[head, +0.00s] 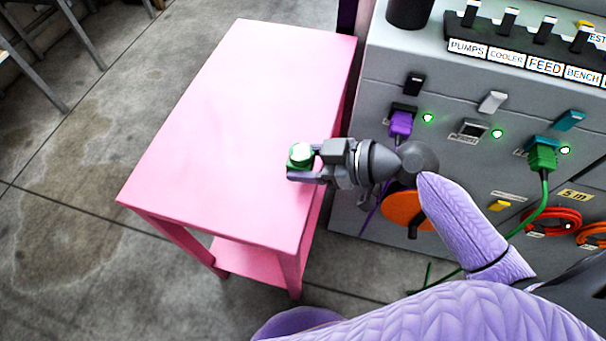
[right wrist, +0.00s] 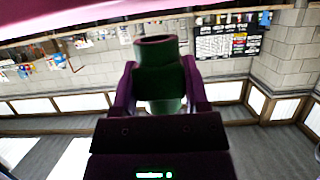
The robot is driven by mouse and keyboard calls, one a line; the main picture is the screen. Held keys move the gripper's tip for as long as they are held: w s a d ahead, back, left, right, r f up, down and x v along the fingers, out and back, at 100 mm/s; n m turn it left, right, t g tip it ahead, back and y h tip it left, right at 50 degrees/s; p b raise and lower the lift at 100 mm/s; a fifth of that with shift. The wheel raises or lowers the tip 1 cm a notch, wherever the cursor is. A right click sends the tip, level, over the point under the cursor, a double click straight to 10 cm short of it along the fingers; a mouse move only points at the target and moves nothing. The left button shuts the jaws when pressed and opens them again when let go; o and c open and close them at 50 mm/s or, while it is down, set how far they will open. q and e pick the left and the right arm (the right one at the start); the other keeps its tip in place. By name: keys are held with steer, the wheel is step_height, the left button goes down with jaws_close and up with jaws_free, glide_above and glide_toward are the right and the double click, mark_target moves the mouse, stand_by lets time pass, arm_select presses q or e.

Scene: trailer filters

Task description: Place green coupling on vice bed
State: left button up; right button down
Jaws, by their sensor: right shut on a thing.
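The green coupling (head: 301,155) is a short cylinder with a pale top in the head view. My right gripper (head: 303,162) is shut on it, over the right front part of the pink table (head: 245,100). In the right wrist view the coupling (right wrist: 158,75) is a dark green hollow tube between the two fingers of the right gripper (right wrist: 158,88). I cannot tell how far the coupling is above the tabletop. No vice bed is to be seen in these frames. My left gripper is not in view.
The pink tabletop is otherwise bare. A grey panel cabinet (head: 460,90) with labelled switches, a purple plug (head: 401,123) and a green plug (head: 542,155) stands close on the right. A green cable (head: 540,205) hangs there. Concrete floor (head: 80,180) is open at left.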

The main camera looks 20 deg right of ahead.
step_height(320, 180, down, 3)
steer(key=shift+r+b, duration=0.15)
steer(key=shift+b, duration=0.15)
steer(key=shift+r, duration=0.15)
steer(key=shift+c, duration=0.5)
jaws_free()
